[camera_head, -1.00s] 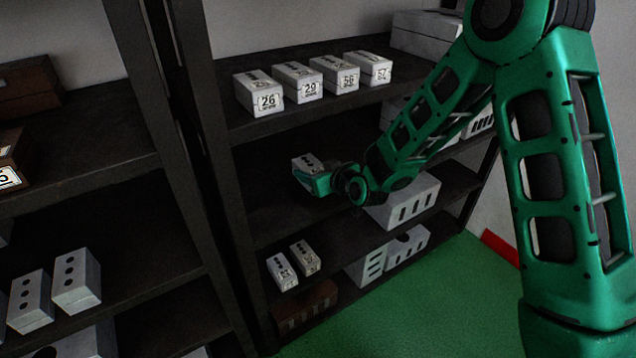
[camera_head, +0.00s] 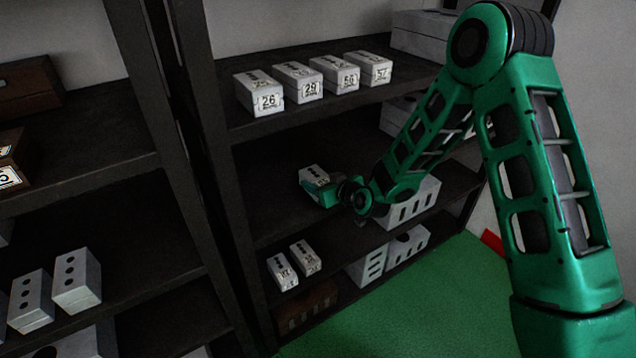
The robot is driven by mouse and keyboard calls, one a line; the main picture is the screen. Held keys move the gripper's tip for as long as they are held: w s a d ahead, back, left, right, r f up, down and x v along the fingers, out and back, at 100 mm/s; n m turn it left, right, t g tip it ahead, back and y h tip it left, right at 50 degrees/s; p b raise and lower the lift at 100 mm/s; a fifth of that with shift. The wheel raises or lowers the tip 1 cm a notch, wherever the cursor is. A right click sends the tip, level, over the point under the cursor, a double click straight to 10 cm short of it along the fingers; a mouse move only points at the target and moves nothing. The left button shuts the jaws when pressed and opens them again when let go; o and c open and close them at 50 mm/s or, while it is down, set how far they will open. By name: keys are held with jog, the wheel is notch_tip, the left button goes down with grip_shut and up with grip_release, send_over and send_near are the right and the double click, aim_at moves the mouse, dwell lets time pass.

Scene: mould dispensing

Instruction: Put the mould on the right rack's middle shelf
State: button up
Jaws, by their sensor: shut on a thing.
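The mould (camera_head: 313,174) is a small pale grey block with dark holes on top. My gripper (camera_head: 318,186) is shut on it, inside the bay of the right rack (camera_head: 212,140) between its top shelf in view and the shelf below. The mould is at the left part of that middle shelf (camera_head: 275,222), over or at its surface; I cannot tell whether it touches. My gripper's fingers are partly hidden by the mould and my wrist.
Several numbered moulds (camera_head: 310,86) stand on the shelf above. Two small moulds (camera_head: 304,257) stand on the shelf below. A larger slotted block (camera_head: 412,204) is right of my wrist. The left rack (camera_head: 75,195) holds other blocks. The middle shelf's left part looks clear.

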jog(key=o, duration=1.7)
jog(key=shift+f, duration=0.1)
jog(key=v, duration=1.2)
